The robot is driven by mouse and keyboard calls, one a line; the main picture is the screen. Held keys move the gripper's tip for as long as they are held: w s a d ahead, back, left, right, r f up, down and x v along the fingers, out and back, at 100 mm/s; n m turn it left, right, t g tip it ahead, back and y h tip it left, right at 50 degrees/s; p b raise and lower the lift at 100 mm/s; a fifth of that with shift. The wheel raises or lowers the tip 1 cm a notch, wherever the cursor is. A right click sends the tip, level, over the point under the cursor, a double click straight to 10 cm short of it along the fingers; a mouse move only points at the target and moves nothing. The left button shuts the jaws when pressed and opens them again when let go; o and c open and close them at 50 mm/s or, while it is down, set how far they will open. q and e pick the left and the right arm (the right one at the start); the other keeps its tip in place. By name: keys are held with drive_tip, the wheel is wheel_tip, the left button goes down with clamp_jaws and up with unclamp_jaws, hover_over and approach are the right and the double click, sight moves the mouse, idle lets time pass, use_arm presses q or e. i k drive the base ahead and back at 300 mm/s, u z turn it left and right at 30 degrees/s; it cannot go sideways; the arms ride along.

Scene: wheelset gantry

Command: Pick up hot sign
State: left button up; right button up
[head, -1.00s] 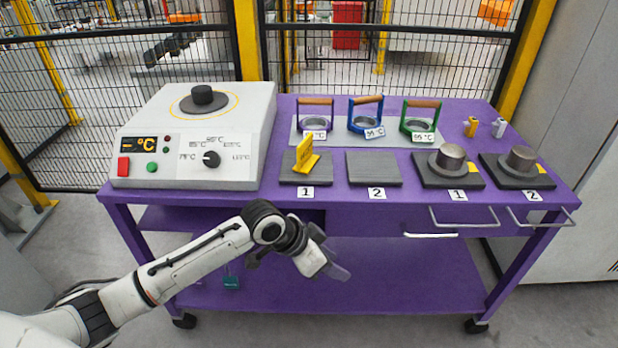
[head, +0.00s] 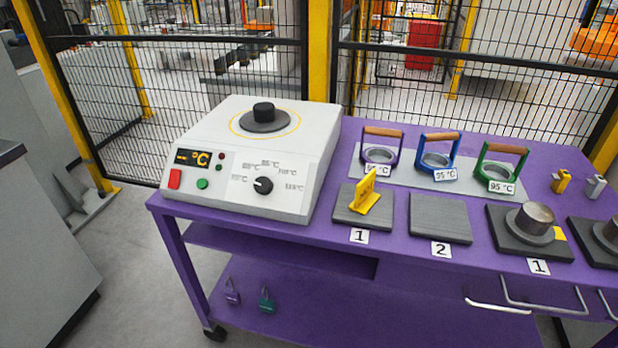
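The yellow hot sign (head: 367,194) stands upright on the dark square plate (head: 347,214) behind the label 1, near the front edge of the purple table (head: 322,236). Nothing touches it except the plate. Neither of my grippers shows in the head view now.
A white heater box (head: 247,158) with knob and buttons stands left of the sign. An empty plate (head: 440,222) labelled 2 is to its right. Purple, blue and green handled rings (head: 436,160) stand behind. Metal cylinders (head: 530,224) sit further right. A lower shelf holds two padlocks (head: 266,300).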

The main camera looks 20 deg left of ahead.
sight(365, 198)
drive_tip(key=u, duration=0.35)
drive_tip(key=i, duration=0.8)
drive_tip(key=z, duration=2.05)
drive_tip(key=k, duration=0.85)
drive_tip(key=u, duration=1.8)
